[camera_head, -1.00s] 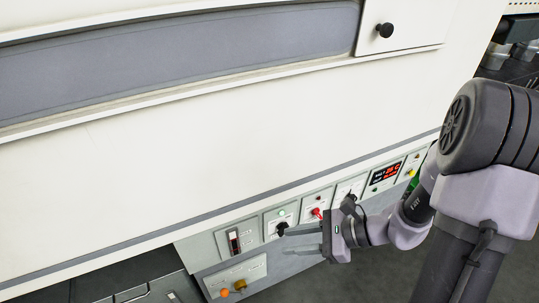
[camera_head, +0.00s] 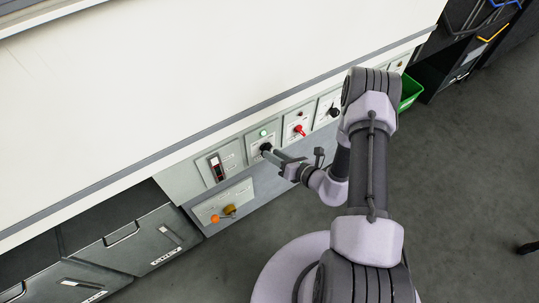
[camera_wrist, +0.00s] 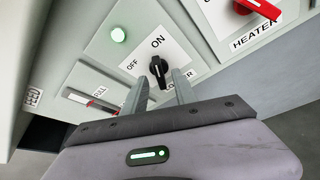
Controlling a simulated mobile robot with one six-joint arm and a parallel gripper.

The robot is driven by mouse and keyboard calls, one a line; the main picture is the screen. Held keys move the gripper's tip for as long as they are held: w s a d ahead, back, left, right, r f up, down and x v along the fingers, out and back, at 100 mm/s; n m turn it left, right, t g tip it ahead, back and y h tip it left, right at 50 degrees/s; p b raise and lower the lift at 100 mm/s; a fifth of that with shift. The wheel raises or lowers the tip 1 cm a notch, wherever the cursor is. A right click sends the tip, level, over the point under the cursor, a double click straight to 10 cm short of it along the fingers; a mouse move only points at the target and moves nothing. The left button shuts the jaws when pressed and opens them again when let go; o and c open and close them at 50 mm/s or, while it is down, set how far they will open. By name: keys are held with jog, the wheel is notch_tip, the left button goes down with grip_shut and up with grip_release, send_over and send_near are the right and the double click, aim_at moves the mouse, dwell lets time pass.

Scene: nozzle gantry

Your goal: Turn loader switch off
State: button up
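The loader switch (camera_wrist: 158,68) is a black rotary knob on a white plate marked ON above, OFF to the left and LOADER below, partly covered. The knob stands nearly upright, roughly toward ON. A green lamp (camera_wrist: 118,34) above it is lit. My gripper (camera_wrist: 160,79) is open, with one finger on each side of the knob. I cannot tell whether either finger touches it. In the head view the fingertips of my gripper (camera_head: 272,153) are at the loader knob (camera_head: 265,147), and the green lamp (camera_head: 263,133) is lit.
The red heater switch (camera_head: 299,130) is just right of the loader panel. A slider panel (camera_head: 217,168) is to the left. An orange knob (camera_head: 215,219) and a brown one (camera_head: 229,210) sit below. A green bin (camera_head: 410,92) stands at the right. Floor at right is open.

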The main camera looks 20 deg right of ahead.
jog(key=x, duration=0.2)
jog(key=shift+w+a, duration=0.2)
jog(key=shift+w, duration=0.15)
jog(key=shift+c, duration=0.2)
grip_shut()
jog(key=n+h, duration=0.1)
jog(key=n, duration=0.1)
jog(key=n+t+h, duration=0.1)
jog(key=n+h, duration=0.1)
jog(key=n, duration=0.1)
jog(key=n+h, duration=0.2)
jog(key=n, duration=0.1)
jog(key=shift+s+a+t+b, duration=0.15)
jog(key=shift+a+t+b, duration=0.1)
jog(key=shift+t+b, duration=0.15)
jog(key=shift+h, duration=0.3)
